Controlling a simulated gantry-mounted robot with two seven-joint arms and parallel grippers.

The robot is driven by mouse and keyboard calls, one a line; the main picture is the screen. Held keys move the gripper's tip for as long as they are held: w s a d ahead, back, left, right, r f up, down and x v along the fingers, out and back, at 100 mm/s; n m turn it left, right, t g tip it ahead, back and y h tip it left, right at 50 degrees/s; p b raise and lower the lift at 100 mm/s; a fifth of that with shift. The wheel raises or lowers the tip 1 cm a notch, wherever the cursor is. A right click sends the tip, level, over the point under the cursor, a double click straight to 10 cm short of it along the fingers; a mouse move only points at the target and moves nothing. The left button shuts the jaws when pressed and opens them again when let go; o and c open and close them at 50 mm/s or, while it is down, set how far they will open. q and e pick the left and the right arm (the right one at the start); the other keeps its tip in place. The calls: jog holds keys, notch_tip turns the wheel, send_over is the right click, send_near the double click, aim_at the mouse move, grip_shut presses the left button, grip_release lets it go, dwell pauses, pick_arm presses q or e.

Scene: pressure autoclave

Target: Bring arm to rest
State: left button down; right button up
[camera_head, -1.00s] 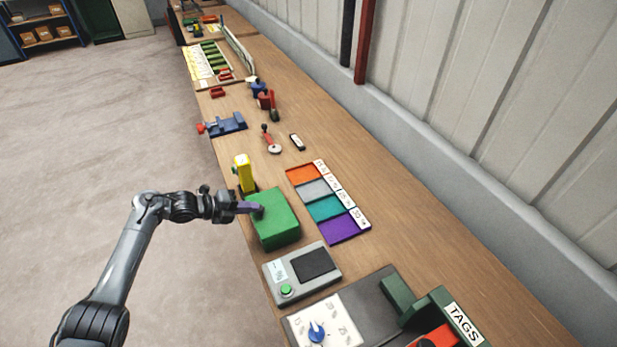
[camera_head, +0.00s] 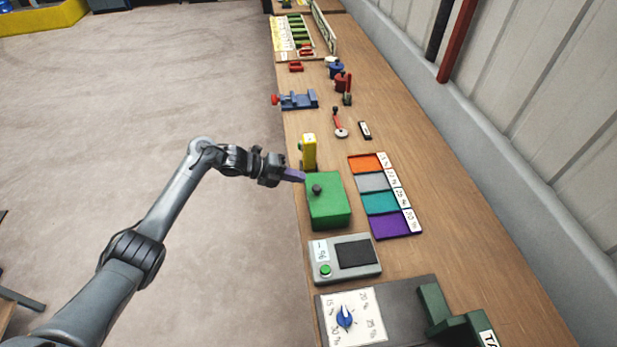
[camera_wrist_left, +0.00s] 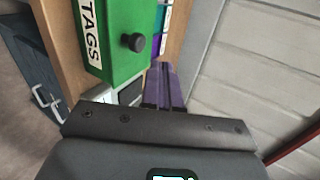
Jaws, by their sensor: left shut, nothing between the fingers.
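My left gripper (camera_head: 301,177) comes in from the left at the near edge of the workbench. Its purple fingers are shut and empty, and it also shows in the left wrist view (camera_wrist_left: 166,88). The fingertips are just left of the black knob (camera_head: 316,189) on the green box (camera_head: 332,212); I cannot tell how high above the bench they are. In the left wrist view a green box (camera_wrist_left: 108,52) with a TAGS label and a black knob (camera_wrist_left: 132,43) lies beyond the fingers. My right gripper is not in view.
A yellow device (camera_head: 309,151) stands behind the green box. A tray with coloured compartments (camera_head: 391,202) lies to its right. The floor left of the bench is largely open.

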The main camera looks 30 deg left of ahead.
pick_arm(q)
jog(key=s+a+r, duration=0.2)
jog(key=s+a, duration=0.2)
jog(key=a, duration=0.1)
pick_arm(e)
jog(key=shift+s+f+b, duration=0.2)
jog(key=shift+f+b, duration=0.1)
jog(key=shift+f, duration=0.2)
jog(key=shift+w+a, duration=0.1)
pick_arm(q)
jog(key=s+d+f+n+y, duration=0.3)
jog(key=s+d+f+n, duration=0.15)
jog(key=d+f, duration=0.25)
jog(key=s+d+f+n+y, duration=0.3)
jog(key=d+f+n, duration=0.2)
jog(key=d+f, duration=0.15)
jog(key=s+d+r+n+g+y, duration=0.1)
jog(key=s+n+g+y, duration=0.1)
jog(key=s+n, duration=0.8)
jog(key=s+d+r+n+g+y, duration=0.15)
jog(key=s+n, duration=0.45)
jog(key=s, duration=0.9)
notch_tip(320, 180, up, 24)
jog(key=s+n+p, duration=0.1)
jog(key=p, duration=2.2)
jog(key=shift+g, duration=0.35)
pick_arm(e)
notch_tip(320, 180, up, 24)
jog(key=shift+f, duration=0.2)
